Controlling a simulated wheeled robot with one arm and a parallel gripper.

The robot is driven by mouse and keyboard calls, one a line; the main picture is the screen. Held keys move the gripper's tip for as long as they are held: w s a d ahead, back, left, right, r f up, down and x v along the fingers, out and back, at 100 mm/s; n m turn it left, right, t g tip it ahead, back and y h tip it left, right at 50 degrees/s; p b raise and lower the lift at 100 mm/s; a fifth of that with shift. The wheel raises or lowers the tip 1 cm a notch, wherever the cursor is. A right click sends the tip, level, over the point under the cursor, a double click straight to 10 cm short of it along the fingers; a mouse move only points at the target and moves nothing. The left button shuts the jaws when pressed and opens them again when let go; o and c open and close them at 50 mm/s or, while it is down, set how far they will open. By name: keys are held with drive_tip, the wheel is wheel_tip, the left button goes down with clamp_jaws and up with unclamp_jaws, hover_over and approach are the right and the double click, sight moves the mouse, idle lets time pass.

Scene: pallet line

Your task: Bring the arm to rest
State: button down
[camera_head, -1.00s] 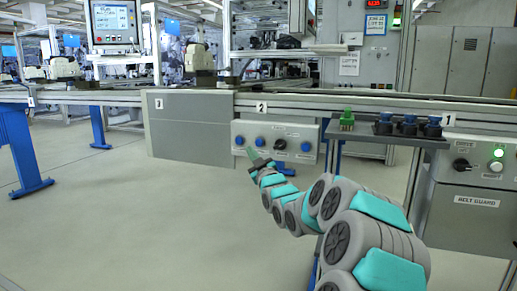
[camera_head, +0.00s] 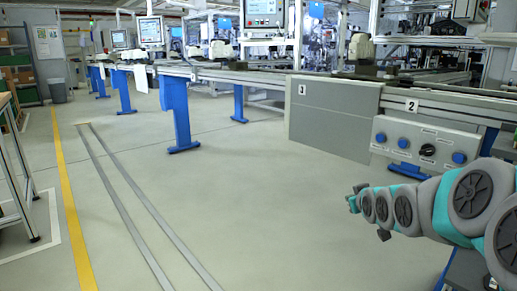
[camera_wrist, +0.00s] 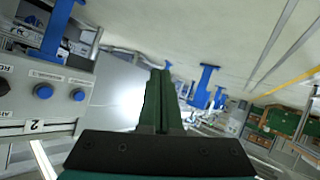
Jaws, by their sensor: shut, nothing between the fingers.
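My arm reaches in from the right edge in the head view and is held out low over the floor, in front of the conveyor line. My gripper (camera_head: 352,201) is at its far end, pointing left, small in that view. In the wrist view my gripper (camera_wrist: 160,75) shows its dark green fingers together, with nothing between them. The fingers point into open space, apart from the line. The control panel (camera_head: 418,142) with blue knobs and a black knob is above and to the right of the gripper; it also shows at the left of the wrist view (camera_wrist: 45,90).
The conveyor line (camera_head: 255,80) on blue legs (camera_head: 178,115) runs from the right to the back left. A grey panel (camera_head: 333,120) hangs from its front. The floor in the middle is clear, with a yellow line (camera_head: 70,200) and metal rails (camera_head: 125,205). A bench frame (camera_head: 15,170) stands at the left.

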drive_tip(key=s+a+f+m+g+p, duration=0.1)
drive_tip(key=s+a+g, duration=0.3)
drive_tip(key=s, duration=1.1)
drive_tip(key=s+a+f+m+g+p, duration=0.1)
drive_tip(key=s+a+f+g, duration=0.2)
drive_tip(key=s, duration=1.2)
drive_tip(key=s+a+f+m+g+p, duration=0.1)
drive_tip(key=s+g, duration=0.6)
drive_tip(key=s, duration=0.8)
drive_tip(key=a+f+p, duration=0.1)
drive_tip(key=a+f, duration=0.1)
drive_tip(key=a, duration=0.1)
drive_tip(key=shift+s+a+f, duration=0.15)
drive_tip(key=shift+s+a, duration=0.15)
drive_tip(key=shift+a, duration=0.05)
